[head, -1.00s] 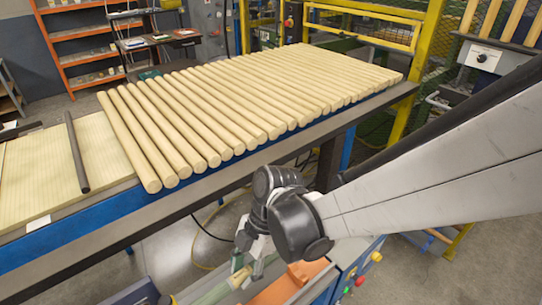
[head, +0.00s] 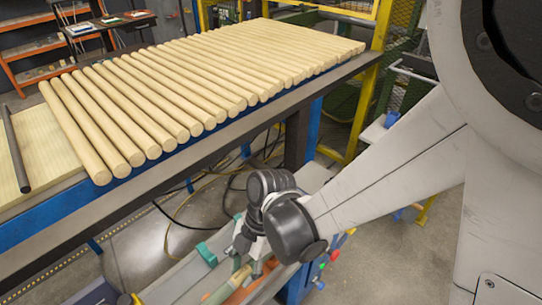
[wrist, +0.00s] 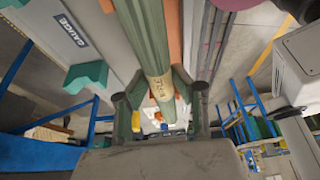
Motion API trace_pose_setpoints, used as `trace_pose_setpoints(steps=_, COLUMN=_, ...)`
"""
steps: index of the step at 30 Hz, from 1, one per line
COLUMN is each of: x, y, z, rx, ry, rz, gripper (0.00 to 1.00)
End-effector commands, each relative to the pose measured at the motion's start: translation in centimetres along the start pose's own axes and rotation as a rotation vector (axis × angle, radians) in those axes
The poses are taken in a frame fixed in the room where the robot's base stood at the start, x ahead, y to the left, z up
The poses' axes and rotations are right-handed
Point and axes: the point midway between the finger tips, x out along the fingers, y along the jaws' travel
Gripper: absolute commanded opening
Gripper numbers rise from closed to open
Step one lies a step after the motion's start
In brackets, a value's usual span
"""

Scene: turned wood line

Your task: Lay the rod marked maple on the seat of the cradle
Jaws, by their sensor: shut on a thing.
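My gripper (head: 252,266) hangs low in front of the long table in the head view. It is shut on a green rod (head: 218,292), which also shows in the wrist view (wrist: 142,35) running up between the two fingers. The rod has a tan band (wrist: 159,88) with dark lettering that I cannot read surely. The rod's far end is out of the wrist picture. A teal block (wrist: 87,77) stands to the left of the rod, apart from it; it also shows in the head view (head: 207,254). I cannot tell whether it belongs to the cradle.
A grey bench strip marked GAUGE (wrist: 73,30) lies left of the rod. An orange surface (wrist: 174,30) lies behind the rod. Several pale wooden rods (head: 190,85) cover the long table above my gripper. A dark bar (head: 15,150) lies at the table's left.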

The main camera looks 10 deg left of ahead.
Motion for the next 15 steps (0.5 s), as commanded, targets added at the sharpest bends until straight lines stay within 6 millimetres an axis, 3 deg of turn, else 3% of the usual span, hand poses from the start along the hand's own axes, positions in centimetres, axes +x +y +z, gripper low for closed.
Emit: trace_pose_setpoints(steps=15, x=0.71, y=-0.12, z=0.24, rx=0.000, ry=0.000, rz=0.000, gripper=0.00)
